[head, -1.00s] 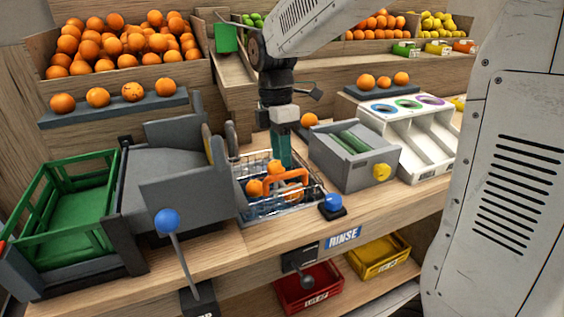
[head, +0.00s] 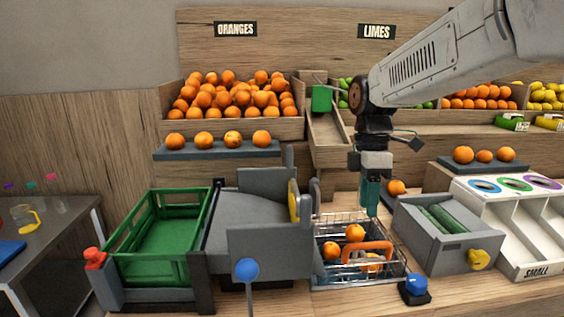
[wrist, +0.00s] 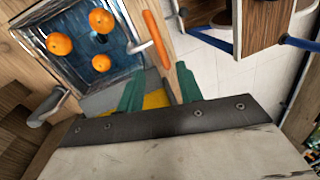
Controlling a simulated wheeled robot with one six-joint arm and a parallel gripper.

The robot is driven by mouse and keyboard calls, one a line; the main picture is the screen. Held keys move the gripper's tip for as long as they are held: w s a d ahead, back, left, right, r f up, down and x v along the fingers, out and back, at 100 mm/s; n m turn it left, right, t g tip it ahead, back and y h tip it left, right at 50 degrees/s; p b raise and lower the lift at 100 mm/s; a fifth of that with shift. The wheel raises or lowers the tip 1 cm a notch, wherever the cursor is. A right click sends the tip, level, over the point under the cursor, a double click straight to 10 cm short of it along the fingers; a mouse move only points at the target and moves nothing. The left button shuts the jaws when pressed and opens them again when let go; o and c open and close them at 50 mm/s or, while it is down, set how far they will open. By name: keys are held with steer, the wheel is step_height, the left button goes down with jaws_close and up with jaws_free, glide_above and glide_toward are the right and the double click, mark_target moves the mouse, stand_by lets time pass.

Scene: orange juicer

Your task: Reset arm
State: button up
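My gripper (head: 370,196) has teal fingers and points down above the back right part of a wire basket (head: 328,284). In the wrist view the fingers of my gripper (wrist: 159,84) stand apart with nothing held between them. The basket has an orange handle (head: 367,248), which also shows in the wrist view (wrist: 155,38), beyond the fingertips. Several oranges (head: 355,232) lie in the basket over a blue bottom (wrist: 84,50). My arm comes in from the upper right.
A green crate (head: 160,245) and grey machine (head: 262,215) stand left of the basket. A grey roller box (head: 448,240) and white sorting bins (head: 515,215) stand right. A blue button (head: 416,284) and blue-knobbed lever (head: 247,270) are in front. Orange bins (head: 235,100) stand behind.

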steer(key=s+f+m, duration=0.1)
steer(key=m, duration=0.1)
steer(key=s+m, duration=0.1)
steer(key=shift+s+d+f+m, duration=0.2)
steer(key=shift+s+f+m, duration=0.1)
steer(key=shift+f+m, duration=0.1)
steer(key=s+d+m+t, duration=0.1)
steer(key=s+d+m, duration=0.1)
steer(key=s+m, duration=0.4)
steer(key=s+d+m+t, duration=0.1)
steer(key=s+m, duration=0.5)
steer(key=s, duration=0.9)
steer(key=shift+s+d+f+m+t, duration=0.2)
steer(key=shift+s+d+m+t, duration=0.15)
steer(key=shift+t, duration=0.45)
